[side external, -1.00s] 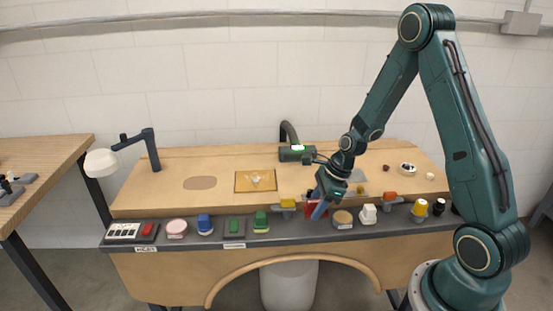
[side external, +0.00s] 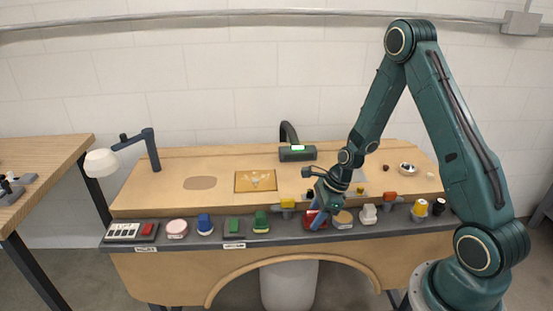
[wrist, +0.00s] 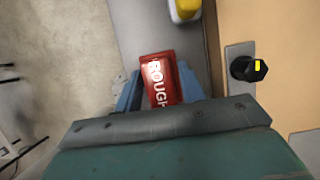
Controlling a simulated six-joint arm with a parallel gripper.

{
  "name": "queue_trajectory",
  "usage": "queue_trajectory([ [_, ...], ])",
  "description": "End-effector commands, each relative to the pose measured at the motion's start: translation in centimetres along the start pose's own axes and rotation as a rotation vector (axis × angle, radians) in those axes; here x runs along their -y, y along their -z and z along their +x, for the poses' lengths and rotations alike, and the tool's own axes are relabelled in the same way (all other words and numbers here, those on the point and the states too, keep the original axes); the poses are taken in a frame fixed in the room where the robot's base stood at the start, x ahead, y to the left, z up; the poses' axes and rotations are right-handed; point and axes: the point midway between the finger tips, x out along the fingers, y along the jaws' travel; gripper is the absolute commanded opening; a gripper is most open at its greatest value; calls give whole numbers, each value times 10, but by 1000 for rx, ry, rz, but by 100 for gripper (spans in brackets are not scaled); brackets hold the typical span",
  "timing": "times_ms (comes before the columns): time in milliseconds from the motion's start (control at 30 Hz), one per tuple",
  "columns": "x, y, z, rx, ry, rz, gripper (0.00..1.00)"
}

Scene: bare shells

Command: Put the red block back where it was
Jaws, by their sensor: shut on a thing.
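The red block (side external: 309,217) is between the fingers of my gripper (side external: 319,216), low over the dark front shelf (side external: 268,238). In the wrist view my gripper (wrist: 157,88) has its blue fingers shut on both sides of the red block (wrist: 161,78), whose top reads "ROUGH" in white letters. The block lies over the grey shelf strip (wrist: 143,25). I cannot tell whether its underside touches the shelf.
Left of the block on the shelf are a green-and-yellow block (side external: 261,222), a green block (side external: 233,226) and a blue item (side external: 204,223). Close on the right are a round tan-topped item (side external: 343,218) and a white item (side external: 369,215).

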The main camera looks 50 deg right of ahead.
Motion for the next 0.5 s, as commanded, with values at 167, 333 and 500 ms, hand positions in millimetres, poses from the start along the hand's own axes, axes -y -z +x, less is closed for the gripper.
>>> queue_trajectory([
  [167,0,1,2,0,0,0,53],
  [333,0,1,2,0,0,0,61],
  [500,0,1,2,0,0,0,61],
])
